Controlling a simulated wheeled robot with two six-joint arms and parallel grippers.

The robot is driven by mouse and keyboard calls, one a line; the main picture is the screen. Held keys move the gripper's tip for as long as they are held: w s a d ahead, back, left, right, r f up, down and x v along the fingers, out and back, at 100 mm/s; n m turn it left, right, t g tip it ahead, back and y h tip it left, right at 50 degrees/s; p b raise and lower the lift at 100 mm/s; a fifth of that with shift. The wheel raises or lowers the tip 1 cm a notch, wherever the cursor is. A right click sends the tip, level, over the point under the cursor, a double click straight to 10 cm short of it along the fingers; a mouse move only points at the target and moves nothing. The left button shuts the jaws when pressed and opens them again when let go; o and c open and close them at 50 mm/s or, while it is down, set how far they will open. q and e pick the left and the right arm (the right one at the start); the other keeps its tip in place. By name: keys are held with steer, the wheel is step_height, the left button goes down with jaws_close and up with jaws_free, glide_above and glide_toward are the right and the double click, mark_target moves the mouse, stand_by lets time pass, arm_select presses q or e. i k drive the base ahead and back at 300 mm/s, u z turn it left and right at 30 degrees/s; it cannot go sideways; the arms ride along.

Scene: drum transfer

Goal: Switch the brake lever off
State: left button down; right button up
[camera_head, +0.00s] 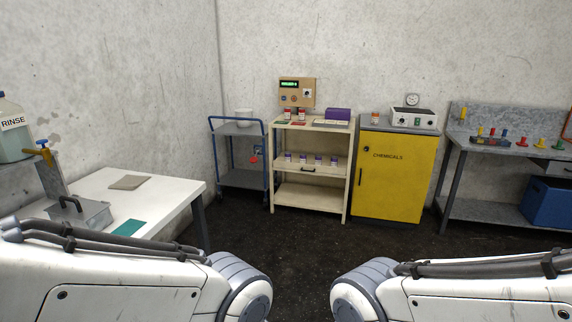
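A blue-framed cart (239,128) with grey shelves stands against the back wall, left of the cream shelf unit. A small red part (254,159) shows at the cart's right side, near the shelf unit. It may be the brake lever, but it is too small to tell its shape or position. My two arms show at the bottom left and bottom right, well short of the cart. Neither gripper is in view.
A white table (165,190) with a grey lidded box (85,215) stands at left. A cream shelf unit (311,189), yellow chemicals cabinet (390,190) and grey workbench (480,209) line the back. A blue bin (548,203) sits at right. The dark floor (300,245) ahead is clear.

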mark_target(253, 160)
steer(key=i, duration=4.75)
steer(key=z, duration=0.25)
